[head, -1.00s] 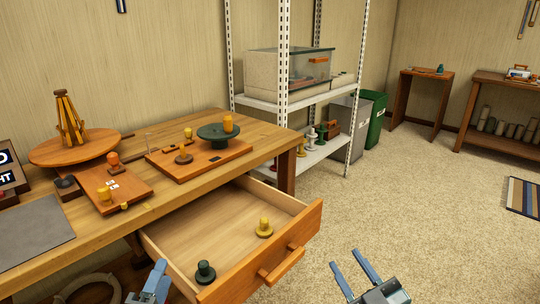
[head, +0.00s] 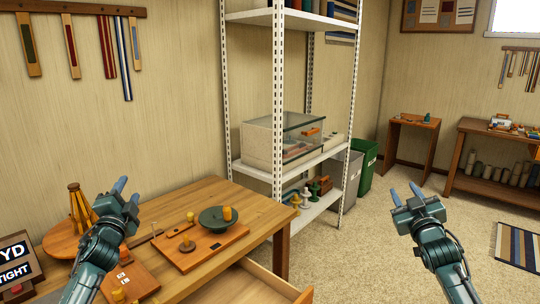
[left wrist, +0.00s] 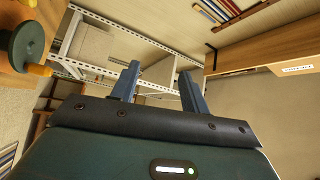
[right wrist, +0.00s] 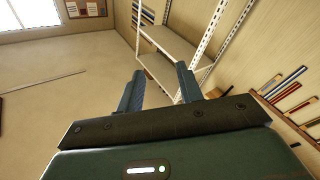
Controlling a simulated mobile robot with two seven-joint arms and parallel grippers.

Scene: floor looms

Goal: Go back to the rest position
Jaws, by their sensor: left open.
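My left gripper (head: 129,189) is raised in front of the left part of the wooden workbench (head: 262,208). Its two blue fingers stand apart with nothing between them, also in the left wrist view (left wrist: 158,82). My right gripper (head: 404,191) is raised over the open carpet at the right. Its fingers are apart and empty too, as the right wrist view (right wrist: 157,82) shows. Both grippers point upward and touch nothing.
An open drawer (head: 277,278) juts from the bench at the bottom edge. On the bench are a wooden board with a dark green disc (head: 217,219) and a round stand with an orange tripod (head: 80,210). White metal shelving (head: 279,120) stands behind.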

